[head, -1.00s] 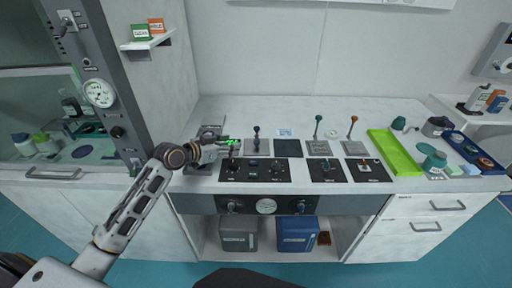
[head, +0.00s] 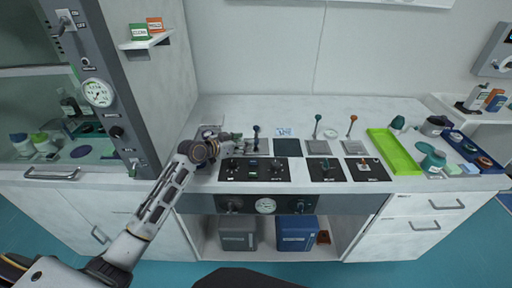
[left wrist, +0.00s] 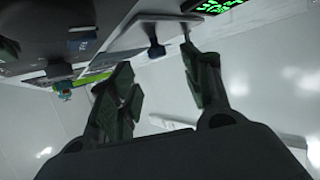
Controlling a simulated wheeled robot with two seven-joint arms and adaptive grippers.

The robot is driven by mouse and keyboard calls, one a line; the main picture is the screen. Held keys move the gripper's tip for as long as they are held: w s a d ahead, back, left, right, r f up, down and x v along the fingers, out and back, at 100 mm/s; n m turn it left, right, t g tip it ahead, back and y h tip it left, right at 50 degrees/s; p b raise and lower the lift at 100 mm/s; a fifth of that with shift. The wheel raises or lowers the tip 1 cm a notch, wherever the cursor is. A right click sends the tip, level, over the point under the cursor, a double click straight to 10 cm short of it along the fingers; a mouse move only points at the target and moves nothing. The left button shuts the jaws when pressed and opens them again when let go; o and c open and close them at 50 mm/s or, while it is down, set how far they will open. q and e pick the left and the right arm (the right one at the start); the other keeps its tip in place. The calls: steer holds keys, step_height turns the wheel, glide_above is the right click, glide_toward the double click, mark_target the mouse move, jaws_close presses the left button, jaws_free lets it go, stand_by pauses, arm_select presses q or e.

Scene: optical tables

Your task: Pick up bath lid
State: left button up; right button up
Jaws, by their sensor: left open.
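I cannot tell for certain which piece is the bath lid. A pale grey plate (head: 262,147) with a dark blue upright handle (head: 256,131) lies on the counter. The plate (left wrist: 135,30) and handle (left wrist: 155,50) also show in the left wrist view, beyond the fingertips. My left gripper (head: 238,143) is just left of this handle, low over the counter. In the left wrist view my left gripper (left wrist: 160,78) is open, with nothing seen between its dark fingers. My left arm hides part of a grey device (head: 208,133) behind it. My right gripper is not in view.
A black control panel (head: 255,170) is set in front of the plate. A green tray (head: 395,153) lies further right. The back of the counter is mostly clear.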

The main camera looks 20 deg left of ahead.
mark_target(256, 141)
arm_select(q)
steer(key=shift+w+d+f, duration=0.2)
steer(key=shift+w+d, duration=0.05)
steer(key=shift+w, duration=0.1)
steer(key=shift+x, duration=2.55)
steer(key=shift+d, duration=0.1)
jaws_close()
